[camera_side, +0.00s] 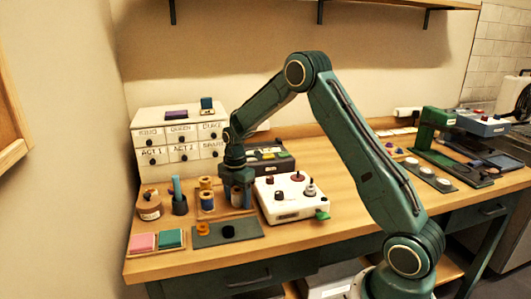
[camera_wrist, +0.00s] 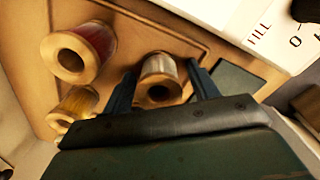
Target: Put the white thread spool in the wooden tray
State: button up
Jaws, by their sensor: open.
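In the wrist view, a spool with pale whitish thread (camera_wrist: 160,68) and wooden ends stands between the two fingers of my gripper (camera_wrist: 162,75). The fingers are apart, one on each side of it; I cannot tell if either touches it. In the side view my gripper (camera_side: 238,198) is low over the table, beside the other spools, and hides this spool. A tan wooden surface with a raised edge line, apparently the wooden tray (camera_wrist: 130,42), lies around the spools in the wrist view. I cannot tell whether the pale spool is inside its edge.
A red spool (camera_wrist: 97,40) and a yellow spool (camera_wrist: 80,100) stand left of the fingers. A white box with knobs (camera_side: 290,198) is close to my gripper's right. A drawer cabinet (camera_side: 180,145) stands behind. A dark mat (camera_side: 205,238) and pink and teal pads (camera_side: 143,242) lie in front.

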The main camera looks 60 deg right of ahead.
notch_tip(320, 180, up, 12)
jog(key=shift+r, duration=0.15)
dwell(0.6)
dwell(0.4)
jog(key=s+a+r+m+t, duration=0.3)
jog(key=s+a+r+m, duration=0.6)
jog(key=s+r, duration=0.4)
jog(key=s+a+f+m+t, duration=0.1)
jog(key=s+a+m, duration=0.2)
jog(key=s, duration=0.5)
jog(key=s+a+f+m+t, duration=0.1)
jog(key=s+a+f+m, duration=0.1)
jog(key=s, duration=0.7)
jog(key=shift+a+m+t, duration=0.3)
jog(key=shift+a+m, duration=0.35)
jog(key=shift+m, duration=0.45)
